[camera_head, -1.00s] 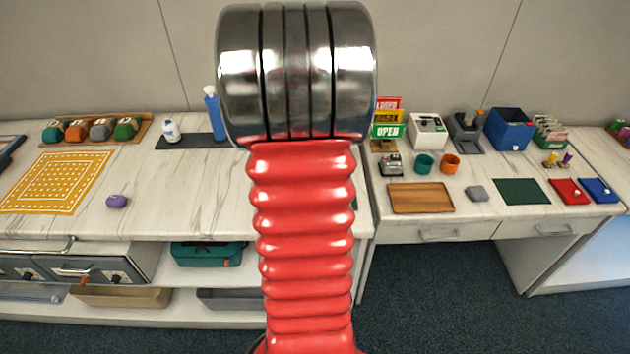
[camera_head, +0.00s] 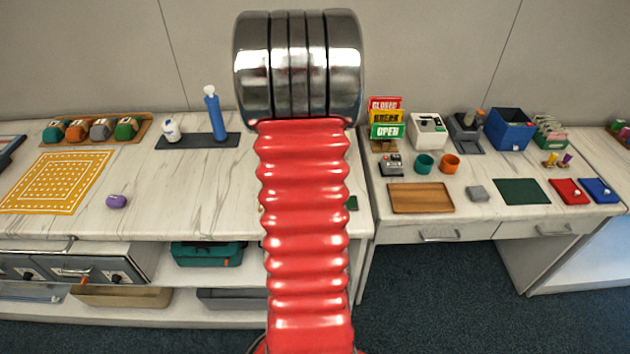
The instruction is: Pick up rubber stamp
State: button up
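I cannot say for sure which thing is the rubber stamp. Two small upright pieces on the right desk look like stamps with knobs: a yellow one (camera_head: 550,160) and a purple one (camera_head: 566,159). They stand behind a red pad (camera_head: 569,191) and a blue pad (camera_head: 600,190), which look like ink pads. My red ribbed arm with its chrome joint fills the middle of the view. My gripper is out of view, so its fingers and anything in them are hidden.
On the right desk, a wooden tray (camera_head: 421,198), grey block (camera_head: 478,193), green mat (camera_head: 522,191), teal cup (camera_head: 424,164), orange cup (camera_head: 449,163) and blue bin (camera_head: 509,129) stand near the stamp-like pieces.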

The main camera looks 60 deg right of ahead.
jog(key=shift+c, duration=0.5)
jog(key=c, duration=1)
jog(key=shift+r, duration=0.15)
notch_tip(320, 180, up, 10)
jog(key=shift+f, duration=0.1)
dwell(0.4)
